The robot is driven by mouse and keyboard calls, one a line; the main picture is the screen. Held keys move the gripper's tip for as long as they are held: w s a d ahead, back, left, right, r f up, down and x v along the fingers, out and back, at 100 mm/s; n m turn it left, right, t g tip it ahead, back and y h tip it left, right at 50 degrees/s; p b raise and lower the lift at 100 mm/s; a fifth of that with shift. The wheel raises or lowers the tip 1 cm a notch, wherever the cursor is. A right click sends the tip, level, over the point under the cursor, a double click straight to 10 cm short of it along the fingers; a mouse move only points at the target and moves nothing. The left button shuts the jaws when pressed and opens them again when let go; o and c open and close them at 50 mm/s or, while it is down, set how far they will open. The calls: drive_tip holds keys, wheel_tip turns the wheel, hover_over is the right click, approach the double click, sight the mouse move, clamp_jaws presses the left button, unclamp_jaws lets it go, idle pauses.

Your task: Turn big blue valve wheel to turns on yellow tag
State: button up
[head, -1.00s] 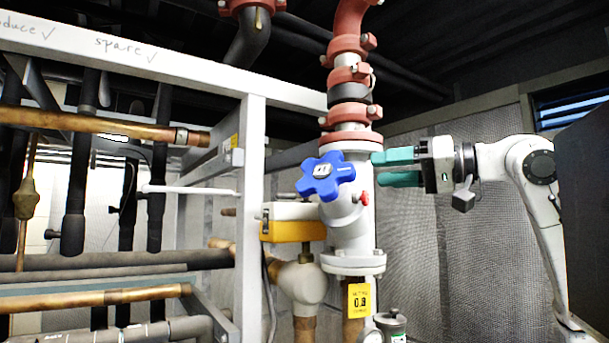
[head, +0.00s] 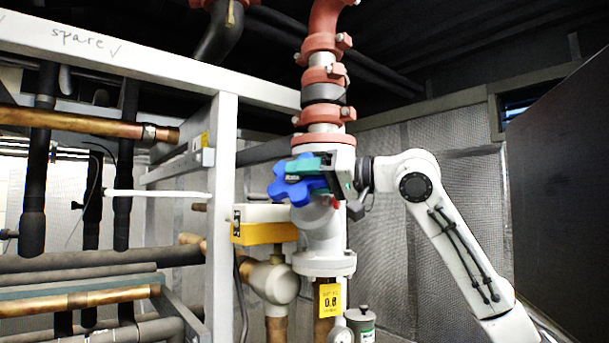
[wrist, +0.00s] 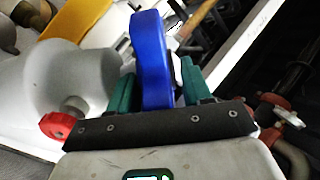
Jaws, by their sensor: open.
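The big blue valve wheel (head: 279,191) is mounted on the grey-white valve body on the vertical pipe. My gripper (head: 303,168) is at the wheel, its teal fingers covering part of the wheel's upper right. In the wrist view, the blue wheel rim (wrist: 152,60) stands between the two teal fingers of my open gripper (wrist: 157,88). A gap shows between the rim and the right finger; the left finger is very close to the rim, and I cannot tell whether it touches. The yellow tag (head: 329,300) hangs below the valve; its small number looks like 0.8.
A yellow box (head: 264,233) sits left of the valve, below the wheel. A white frame post (head: 222,180) stands farther left. Red clamped couplings (head: 323,115) are above the valve. A red knob (wrist: 57,125) is near my gripper in the wrist view. A dark panel (head: 560,190) stands at right.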

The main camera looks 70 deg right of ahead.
clamp_jaws()
drive_tip(key=shift+d+r+g+y+p, duration=0.1)
drive_tip(key=shift+r+g+y+p, duration=0.25)
drive_tip(key=shift+p, duration=0.85)
drive_tip(key=shift+n+g+y+p, duration=0.25)
drive_tip(key=shift+n+g+p, duration=0.1)
drive_tip(key=shift+n+p, duration=0.1)
drive_tip(key=shift+f+n+g+y, duration=0.2)
drive_tip(key=shift+n+g+y, duration=0.05)
drive_tip(key=shift+g+y, duration=0.3)
unclamp_jaws()
drive_tip(key=b+v, duration=0.3)
drive_tip(key=v, duration=0.7)
drive_tip(key=shift+s, duration=0.4)
